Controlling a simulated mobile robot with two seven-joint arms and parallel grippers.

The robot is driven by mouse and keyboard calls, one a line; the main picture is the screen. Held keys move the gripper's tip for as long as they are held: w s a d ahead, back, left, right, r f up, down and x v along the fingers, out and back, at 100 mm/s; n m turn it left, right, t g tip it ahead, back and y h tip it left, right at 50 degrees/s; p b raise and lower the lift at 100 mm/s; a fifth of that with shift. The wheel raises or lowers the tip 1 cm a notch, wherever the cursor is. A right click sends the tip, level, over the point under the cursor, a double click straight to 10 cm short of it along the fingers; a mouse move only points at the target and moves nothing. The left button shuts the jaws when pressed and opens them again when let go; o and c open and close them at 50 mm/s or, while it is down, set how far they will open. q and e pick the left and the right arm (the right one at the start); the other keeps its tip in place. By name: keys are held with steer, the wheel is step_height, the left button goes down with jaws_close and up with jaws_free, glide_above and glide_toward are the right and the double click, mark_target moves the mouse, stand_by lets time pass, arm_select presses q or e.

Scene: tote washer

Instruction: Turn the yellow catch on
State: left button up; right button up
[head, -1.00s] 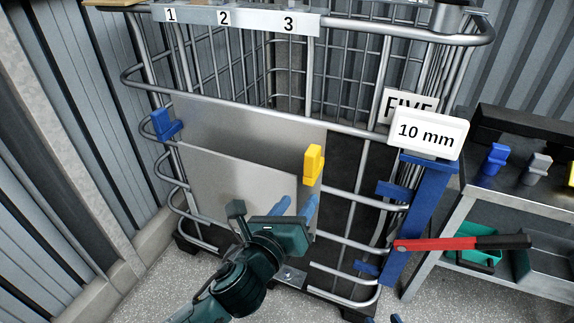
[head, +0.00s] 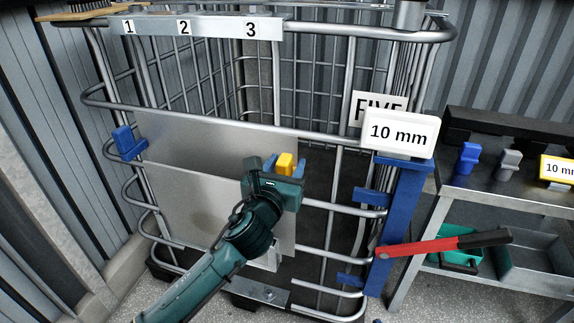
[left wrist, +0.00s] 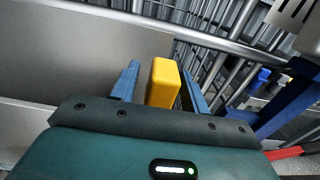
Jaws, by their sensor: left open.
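The yellow catch (head: 286,164) is at the right edge of the grey panel (head: 190,135) on the front of the wire cage. My left gripper (head: 284,163) is at the catch, with its blue fingers open on either side of it. In the left wrist view, the yellow catch (left wrist: 163,82) stands upright between the two blue fingers (left wrist: 158,88). A narrow gap shows on its left; the right finger looks close to it, and I cannot tell whether they touch. The lower part of the catch is hidden by the gripper body. My right gripper is not in view.
A blue catch (head: 128,142) is at the panel's left edge. A blue post with a red lever (head: 425,245) and a "10 mm" sign (head: 398,133) stands to the right. A steel bench (head: 520,200) with coloured blocks is further right. Cage bars surround the panel.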

arm_select(q)
steer(key=shift+w+d, duration=0.2)
steer(key=shift+w, duration=0.35)
jaws_close()
